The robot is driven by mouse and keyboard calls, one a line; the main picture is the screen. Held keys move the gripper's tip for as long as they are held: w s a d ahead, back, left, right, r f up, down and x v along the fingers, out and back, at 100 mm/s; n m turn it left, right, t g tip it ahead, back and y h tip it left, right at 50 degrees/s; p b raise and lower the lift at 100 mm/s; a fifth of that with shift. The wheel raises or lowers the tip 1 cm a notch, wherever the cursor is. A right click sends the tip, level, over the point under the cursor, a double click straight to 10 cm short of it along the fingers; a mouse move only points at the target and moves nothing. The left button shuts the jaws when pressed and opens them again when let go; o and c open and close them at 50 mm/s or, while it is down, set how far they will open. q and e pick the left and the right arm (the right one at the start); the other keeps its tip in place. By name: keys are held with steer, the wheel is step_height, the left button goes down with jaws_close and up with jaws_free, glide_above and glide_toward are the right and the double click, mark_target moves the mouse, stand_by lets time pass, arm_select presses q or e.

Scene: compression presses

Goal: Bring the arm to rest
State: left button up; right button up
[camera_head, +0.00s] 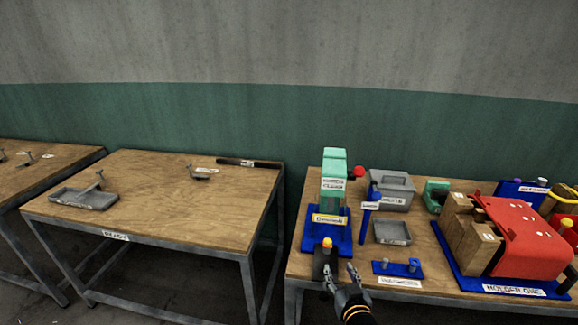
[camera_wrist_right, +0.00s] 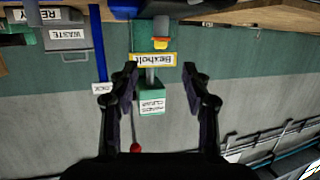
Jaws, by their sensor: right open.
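My right gripper (camera_head: 340,271) is at the front edge of the right table in the head view. Its two fingers are apart and nothing shows between them. In the right wrist view, which is upside down, the open fingers (camera_wrist_right: 160,72) stand on either side of the green press, with the press beyond them. The green press (camera_head: 334,170) stands on a blue base (camera_head: 311,237) just behind the gripper in the head view. A dark block with a yellow-orange top (camera_head: 326,244) is close to the fingertips; whether they touch it I cannot tell. My left gripper is not in view.
The right table also bears a grey waste box (camera_head: 392,190), a grey tray (camera_head: 392,232), a blue stand with pegs (camera_head: 397,268) and a red holder (camera_head: 522,235). The left table (camera_head: 150,170) has a tray (camera_head: 84,199) and mostly bare wood. A gap separates the tables.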

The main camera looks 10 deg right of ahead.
steer(key=s+d+f+n+g, duration=0.1)
steer(key=s+d+f+g, duration=0.15)
steer(key=s+g, duration=0.6)
steer(key=s+d+f+g, duration=0.2)
steer(key=s+f+g, duration=0.15)
steer(key=s, duration=0.95)
steer(key=s+d+f, duration=0.2)
steer(key=f, duration=1.1)
steer(key=s+d+f, duration=0.1)
steer(key=f, duration=1.3)
steer(key=s+d+f+g, duration=0.1)
steer(key=s+f+g, duration=0.1)
steer(key=s+f, duration=1.4)
steer(key=s, duration=0.2)
steer(key=shift+s, duration=0.35)
